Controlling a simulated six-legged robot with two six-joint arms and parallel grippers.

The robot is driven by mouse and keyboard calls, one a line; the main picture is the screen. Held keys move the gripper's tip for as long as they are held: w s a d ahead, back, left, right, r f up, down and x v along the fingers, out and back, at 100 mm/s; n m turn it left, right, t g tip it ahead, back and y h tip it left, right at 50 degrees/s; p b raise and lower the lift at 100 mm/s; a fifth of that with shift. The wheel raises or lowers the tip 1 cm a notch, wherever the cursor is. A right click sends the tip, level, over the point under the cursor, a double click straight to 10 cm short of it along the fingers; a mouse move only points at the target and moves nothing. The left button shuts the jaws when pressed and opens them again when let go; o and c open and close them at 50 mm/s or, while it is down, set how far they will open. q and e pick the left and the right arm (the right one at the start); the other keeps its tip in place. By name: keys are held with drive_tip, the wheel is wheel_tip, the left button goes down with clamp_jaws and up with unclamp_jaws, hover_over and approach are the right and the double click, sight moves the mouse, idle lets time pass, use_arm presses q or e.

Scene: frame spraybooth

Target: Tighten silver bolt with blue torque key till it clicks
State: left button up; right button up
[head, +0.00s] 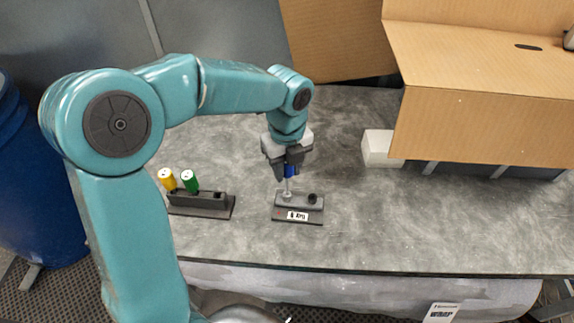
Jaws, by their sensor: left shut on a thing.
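My left gripper (288,165) points down and is shut on the blue torque key (291,171). The key stands about upright, its thin shaft reaching down to the silver bolt (287,195) on the left of a dark grey block (300,205). The shaft's tip meets the bolt or is very close to it; I cannot tell whether it is seated. A black bolt (312,198) sits on the right of the same block, above a white label. My right gripper is not in view.
A dark rack (215,205) to the left holds a yellow-handled key (166,179) and a green-handled key (189,181). A white block (381,149) and a large cardboard box (470,125) are at the right. The grey table (400,220) is clear at the front right.

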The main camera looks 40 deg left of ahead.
use_arm(q)
drive_tip(key=shift+f+b, duration=0.75)
drive_tip(key=shift+f, duration=0.25)
drive_tip(key=o, duration=0.5)
drive_tip(key=shift+c, duration=0.2)
drive_tip(key=c, duration=0.5)
drive_tip(key=shift+o, duration=0.2)
drive_tip(key=shift+r+m+p, duration=0.2)
drive_tip(key=shift+m+p, duration=0.6)
drive_tip(key=shift+m, duration=1)
drive_tip(key=shift+f+m+p, duration=0.15)
drive_tip(key=shift+m+p, duration=0.2)
drive_tip(key=shift+m, duration=0.05)
drive_tip(key=shift+f, duration=0.1)
